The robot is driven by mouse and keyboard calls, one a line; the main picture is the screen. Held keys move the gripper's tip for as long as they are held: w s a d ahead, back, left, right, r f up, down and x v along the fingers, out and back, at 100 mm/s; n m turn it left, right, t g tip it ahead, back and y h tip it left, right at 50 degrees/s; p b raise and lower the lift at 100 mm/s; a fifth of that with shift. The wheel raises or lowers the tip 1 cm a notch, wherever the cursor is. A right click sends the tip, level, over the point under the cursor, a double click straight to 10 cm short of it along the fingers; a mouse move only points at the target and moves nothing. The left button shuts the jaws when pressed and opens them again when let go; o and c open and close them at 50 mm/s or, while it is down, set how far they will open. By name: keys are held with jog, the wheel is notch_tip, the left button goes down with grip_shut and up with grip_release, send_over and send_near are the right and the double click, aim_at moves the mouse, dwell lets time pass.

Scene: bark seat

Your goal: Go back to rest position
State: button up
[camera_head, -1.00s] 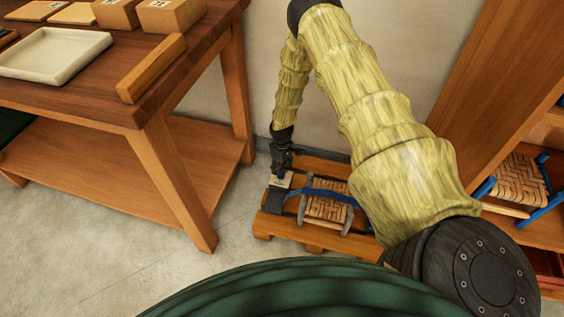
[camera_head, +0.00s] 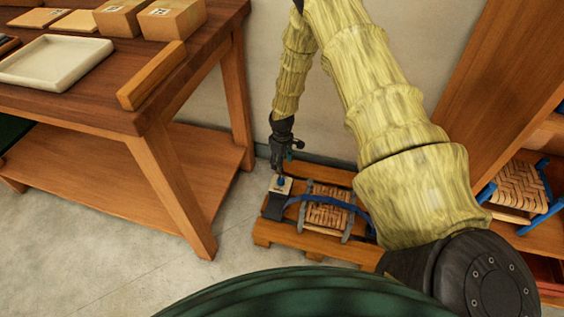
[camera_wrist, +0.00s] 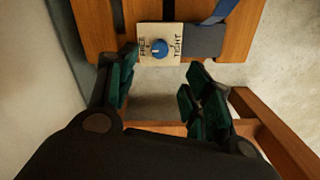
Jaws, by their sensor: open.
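My gripper (camera_head: 283,158) is open and empty, pointing down just above the left end of a low wooden pallet (camera_head: 300,237) on the floor. In the wrist view my gripper (camera_wrist: 160,95) has its two green-padded fingers spread apart. Beyond them is a pale plate with a blue knob (camera_wrist: 159,48), marked FREE on the left and TIGHT on the right. The knob's white mark seems to sit on the FREE side. The plate (camera_head: 280,185) also shows in the head view. A blue strap (camera_head: 340,202) runs from beside it across a woven seat (camera_head: 327,208) on the pallet.
A wooden workbench (camera_head: 140,110) with a white tray (camera_head: 55,62) and boxes (camera_head: 172,18) stands at the left. A wooden shelf with another woven seat, blue-legged (camera_head: 520,187), is at the right. A wall is behind the pallet. Floor is open at front left.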

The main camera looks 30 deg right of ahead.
jog(key=s+a+f+m+y, duration=0.1)
jog(key=s+a+f, duration=0.2)
jog(key=s+a, duration=0.5)
jog(key=s+a+f+m, duration=0.1)
jog(key=s+a+f, duration=0.1)
jog(key=s+a, duration=0.65)
jog(key=s+a+r+m, duration=0.2)
jog(key=s+a, duration=0.1)
jog(key=s, duration=1.1)
jog(key=s+r+m+h+p, duration=0.1)
jog(key=s+r, duration=0.3)
jog(key=s, duration=0.5)
notch_tip(320, 180, up, 23)
jog(key=p, duration=2.3)
jog(key=shift+w+a+r, duration=0.15)
jog(key=shift+w+a, duration=0.1)
jog(key=shift+a, duration=0.2)
